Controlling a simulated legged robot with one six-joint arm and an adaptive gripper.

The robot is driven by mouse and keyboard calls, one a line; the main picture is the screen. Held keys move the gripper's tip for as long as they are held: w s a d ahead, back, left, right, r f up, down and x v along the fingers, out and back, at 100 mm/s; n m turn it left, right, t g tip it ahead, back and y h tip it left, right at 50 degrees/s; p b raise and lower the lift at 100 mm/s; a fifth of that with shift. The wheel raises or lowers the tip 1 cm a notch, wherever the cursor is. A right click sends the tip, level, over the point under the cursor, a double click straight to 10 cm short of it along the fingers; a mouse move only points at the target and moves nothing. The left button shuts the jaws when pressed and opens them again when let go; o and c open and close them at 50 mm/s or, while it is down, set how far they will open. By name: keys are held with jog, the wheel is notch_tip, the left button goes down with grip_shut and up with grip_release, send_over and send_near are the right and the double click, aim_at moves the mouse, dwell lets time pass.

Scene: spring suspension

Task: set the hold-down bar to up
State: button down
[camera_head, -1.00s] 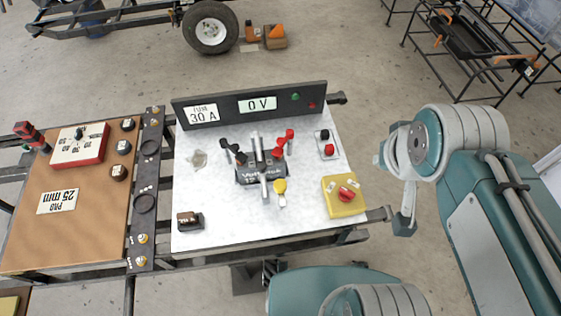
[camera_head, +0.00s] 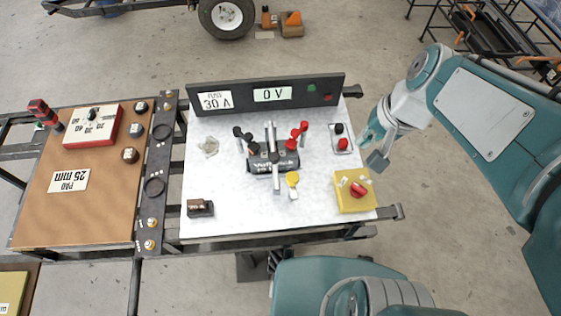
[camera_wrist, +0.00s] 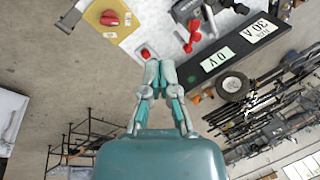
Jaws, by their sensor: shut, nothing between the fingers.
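The silver hold-down bar (camera_head: 276,180) lies across the black battery block (camera_head: 287,166) in the middle of the white bench top in the head view. From this angle I cannot tell whether the bar is up or down. The battery block also shows at the top of the wrist view (camera_wrist: 184,10), partly cut off. My gripper (camera_head: 374,154) is off the bench's right side in the head view, to the right of the battery and apart from it. In the wrist view my gripper (camera_wrist: 160,66) has its fingertips together, with nothing held.
Red clamps (camera_head: 299,131) stand on the battery's right. A yellow box with a red knob (camera_head: 357,189) and a small red-and-black switch plate (camera_head: 342,144) lie nearer my gripper. A dark meter panel (camera_head: 240,97) stands along the bench's back. A yellow tag (camera_head: 292,180) is by the battery.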

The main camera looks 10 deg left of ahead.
jog(key=w+a+f+m+g+y, duration=0.5)
jog(key=w+f, duration=0.3)
jog(key=f, duration=0.4)
jog(key=m+y, duration=0.4)
jog(key=m, duration=0.3)
send_near(273, 150)
jog(key=s+d+f, duration=0.2)
jog(key=s+d, duration=0.1)
jog(key=shift+t+h, duration=0.3)
jog(key=shift+t, duration=0.1)
jog(key=x, duration=1)
jog(key=shift+s+a, duration=0.2)
jog(key=shift+s, duration=0.05)
jog(key=shift+r+g, duration=0.3)
jog(key=shift+r, duration=0.2)
